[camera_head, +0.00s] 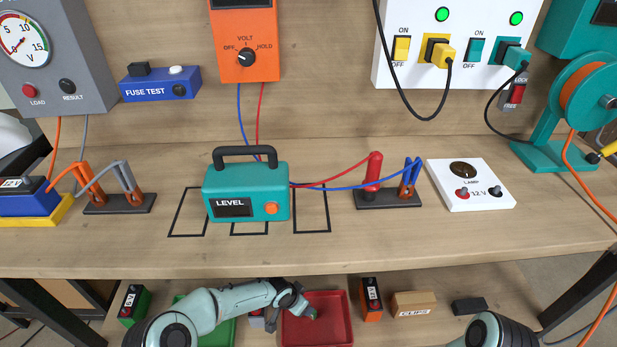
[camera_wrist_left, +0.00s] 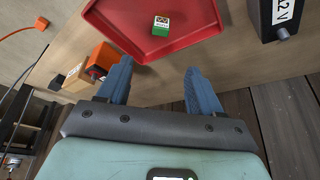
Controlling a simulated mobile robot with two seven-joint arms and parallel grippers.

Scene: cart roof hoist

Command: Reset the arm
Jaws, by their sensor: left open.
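My left arm comes in from the lower left over the shelf under the bench. My left gripper (camera_head: 303,309) is at the red tray (camera_head: 335,328), seen small and partly end-on. In the left wrist view, my left gripper (camera_wrist_left: 160,77) has its two blue fingers spread apart with nothing between them. Beyond the fingertips lies the red tray (camera_wrist_left: 112,30), holding a small green and white block (camera_wrist_left: 160,26). Of my right arm, only a rounded link shows at the bottom right of the head view; its gripper is out of view.
Above, the bench (camera_head: 250,262) carries a teal LEVEL case (camera_head: 270,178), clip stands and a white lamp box (camera_head: 468,185). On the shelf are an orange battery (camera_head: 371,300), a CLIPS box (camera_head: 413,304) and a black block (camera_head: 469,306). A dark box (camera_wrist_left: 282,18) stands beside the tray.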

